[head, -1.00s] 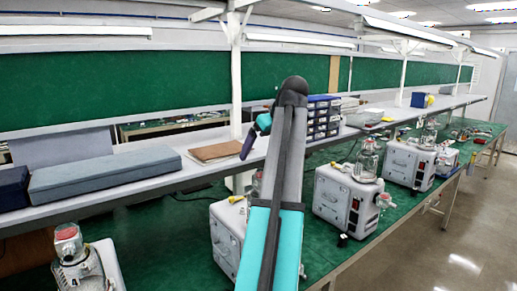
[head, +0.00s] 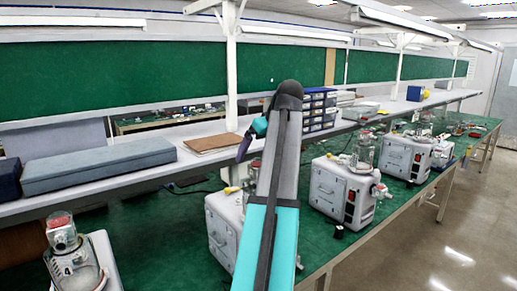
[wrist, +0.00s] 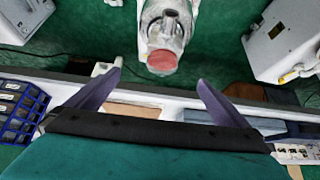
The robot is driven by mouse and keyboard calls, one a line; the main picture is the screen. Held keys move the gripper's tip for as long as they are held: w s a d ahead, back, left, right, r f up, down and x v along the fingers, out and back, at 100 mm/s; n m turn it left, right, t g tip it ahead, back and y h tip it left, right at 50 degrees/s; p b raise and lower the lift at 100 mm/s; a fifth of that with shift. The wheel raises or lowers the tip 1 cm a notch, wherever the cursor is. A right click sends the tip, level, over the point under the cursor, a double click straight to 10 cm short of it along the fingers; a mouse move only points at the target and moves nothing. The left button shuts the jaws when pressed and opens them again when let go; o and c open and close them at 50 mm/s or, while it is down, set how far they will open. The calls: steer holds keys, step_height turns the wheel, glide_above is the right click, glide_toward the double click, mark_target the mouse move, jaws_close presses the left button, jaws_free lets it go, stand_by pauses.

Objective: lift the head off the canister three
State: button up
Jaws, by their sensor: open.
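Several grey pump units with clear canisters stand on the green bench; no number marks canister three. In the wrist view, a clear canister with a red part (wrist: 163,40) lies straight ahead of my gripper (wrist: 159,79), beyond the fingertips and apart from them. My gripper's two purple fingers are spread with nothing between them. In the head view my gripper (head: 250,138) is in the air over the shelf edge, partly hidden by my arm. Canisters show at front left (head: 62,236), right (head: 364,152) and far right (head: 424,126). My arm partly hides the middle pump unit (head: 222,232).
A white shelf (head: 95,195) runs along the bench and carries a long grey-blue box (head: 100,165), a brown folder (head: 212,143) and a drawer stack (head: 319,110). A white post (head: 231,75) rises behind my gripper. The floor at right is clear.

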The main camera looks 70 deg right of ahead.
mark_target(258, 165)
steer(key=shift+f+b, duration=0.7)
steer(key=shift+f, duration=2.05)
steer(key=shift+c, duration=0.4)
steer(key=c, duration=2.3)
steer(key=shift+r, duration=0.25)
steer(key=shift+r+p, duration=1.4)
steer(key=shift+r, duration=0.95)
steer(key=shift+s, duration=0.1)
